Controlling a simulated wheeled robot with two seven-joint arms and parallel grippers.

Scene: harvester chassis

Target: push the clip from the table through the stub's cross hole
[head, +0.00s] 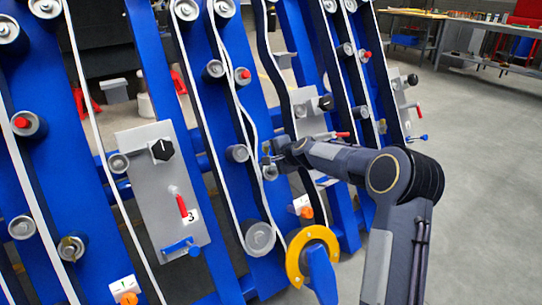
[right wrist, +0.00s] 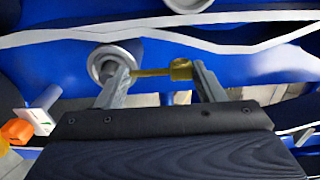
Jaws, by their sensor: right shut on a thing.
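My right gripper (head: 268,158) reaches in from the right to the blue chassis, beside a white belt. In the right wrist view its two grey fingers (right wrist: 160,88) stand apart with a brass-coloured clip (right wrist: 155,72) across the gap between them. The clip has a thin straight shank to the left and a thicker rounded head (right wrist: 181,69) near the right finger. A round grey stub (right wrist: 104,62) shows behind the left finger, which partly covers it. The shank points toward this stub; whether it enters a cross hole cannot be told. My left gripper is not in view.
Blue slanted beams carry rollers and white belts close around the gripper. A grey panel (head: 160,190) with a black knob and red lever stands left. A yellow ring (head: 293,262) sits below. A workbench (head: 490,60) stands far back right; the floor (head: 480,170) there is clear.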

